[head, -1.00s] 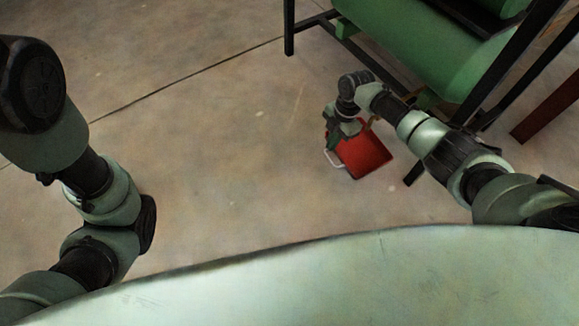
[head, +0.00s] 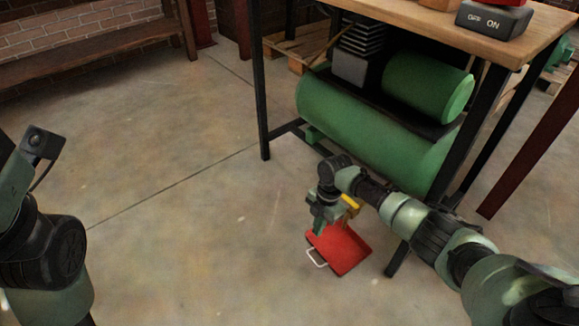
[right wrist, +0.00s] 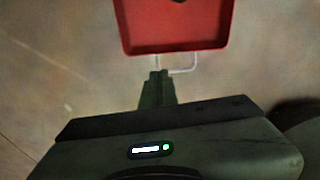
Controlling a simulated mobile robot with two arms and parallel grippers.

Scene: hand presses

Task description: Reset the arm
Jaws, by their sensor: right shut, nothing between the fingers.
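My right arm reaches in from the right in the head view. Its gripper (head: 318,229) points down above the upper left edge of a red tray on the floor. The right wrist view shows the fingertips (right wrist: 158,76) together with nothing between them, just short of the tray's wire handle. The red tray (head: 342,250) has a pale handle at its left side; it also shows in the right wrist view (right wrist: 172,35), cut by the top edge. My left arm stands at the left edge of the head view; its fingers do not show.
A workbench (head: 405,18) stands at the upper right, with a green compressor tank (head: 365,125) beneath and a black OFF/ON switch box (head: 494,18) on top. Its dark legs are close to my right arm. A wooden bench (head: 95,52) stands upper left. The middle floor is clear.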

